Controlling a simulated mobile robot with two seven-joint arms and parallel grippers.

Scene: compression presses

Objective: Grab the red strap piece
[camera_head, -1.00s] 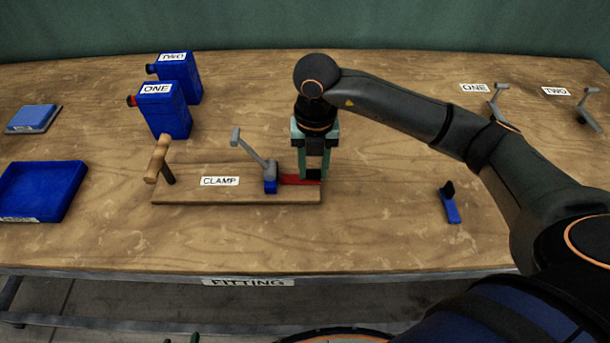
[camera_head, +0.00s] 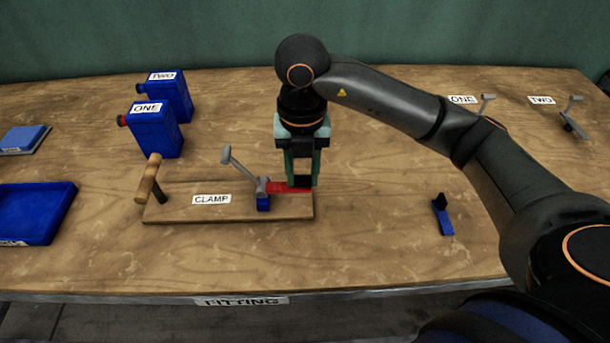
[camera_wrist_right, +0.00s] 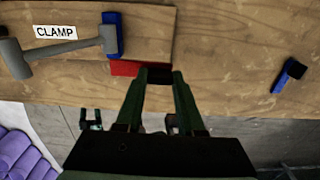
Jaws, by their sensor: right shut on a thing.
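The red strap piece (camera_head: 278,187) lies at the right end of the wooden clamp board, with its left end against the blue block of the clamp (camera_head: 262,196). My right gripper (camera_head: 300,181) points down over the board's right end and is shut on the strap's right part. The right wrist view also shows the red strap piece (camera_wrist_right: 126,68) beside the fingertips (camera_wrist_right: 158,76), which hide part of it. The clamp's grey lever is raised and tilts to the left.
Blue bottles ONE (camera_head: 155,135) and TWO (camera_head: 178,97) stand behind. A blue tray (camera_head: 38,213) is at left. A small blue and black piece (camera_head: 442,217) lies at right. Free table lies between it and the board.

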